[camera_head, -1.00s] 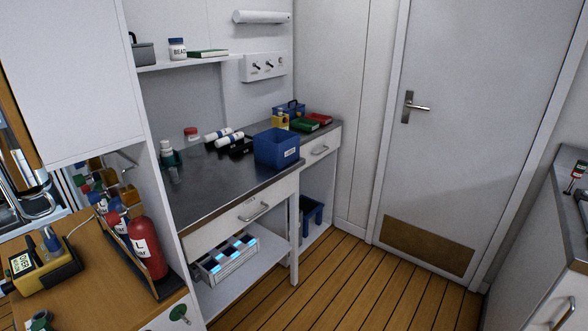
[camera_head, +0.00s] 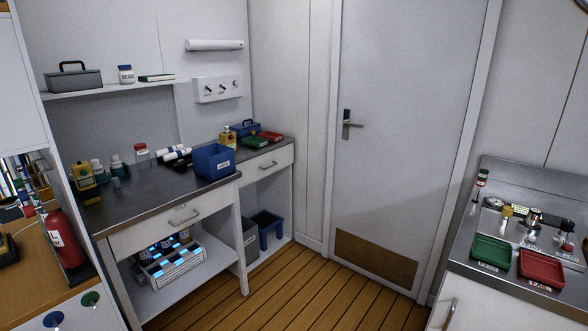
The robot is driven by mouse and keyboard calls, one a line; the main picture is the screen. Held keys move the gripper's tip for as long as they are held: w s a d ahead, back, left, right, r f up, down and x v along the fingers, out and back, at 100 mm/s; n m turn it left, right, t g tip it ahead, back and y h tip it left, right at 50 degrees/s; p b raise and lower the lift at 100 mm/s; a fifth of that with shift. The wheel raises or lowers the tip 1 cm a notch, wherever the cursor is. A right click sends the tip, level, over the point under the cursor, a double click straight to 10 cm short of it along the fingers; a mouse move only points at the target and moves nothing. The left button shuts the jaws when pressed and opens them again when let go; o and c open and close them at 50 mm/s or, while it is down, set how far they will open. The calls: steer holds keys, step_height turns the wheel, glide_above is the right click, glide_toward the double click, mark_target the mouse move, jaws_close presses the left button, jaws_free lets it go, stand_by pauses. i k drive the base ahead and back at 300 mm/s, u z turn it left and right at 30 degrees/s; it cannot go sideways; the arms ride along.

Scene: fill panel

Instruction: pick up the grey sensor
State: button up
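I cannot make out a grey sensor for certain. On the steel counter (camera_head: 462,245) at the right, small fittings stand at the back: one with a yellow cap (camera_head: 506,216), a dark-and-metal one (camera_head: 533,218), and one with a red top (camera_head: 566,226). They are too small to tell whether one is the sensor. A green tray (camera_head: 491,250) and a red tray (camera_head: 541,268) lie in front of them. My gripper is not in view.
A dark-topped bench (camera_head: 128,203) at the left holds a blue bin (camera_head: 214,162), bottles and a yellow device (camera_head: 84,183). A lit rack (camera_head: 172,268) sits on its lower shelf. A closed door (camera_head: 400,120) stands behind. The wooden floor (camera_head: 325,300) between is clear.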

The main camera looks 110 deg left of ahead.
mark_target(115, 181)
steer(key=z, duration=0.1)
steer(key=i, duration=1.15)
steer(key=u, duration=1.95)
steer(key=i, duration=0.15)
steer(key=u, duration=3.2)
steer(key=i, duration=1.45)
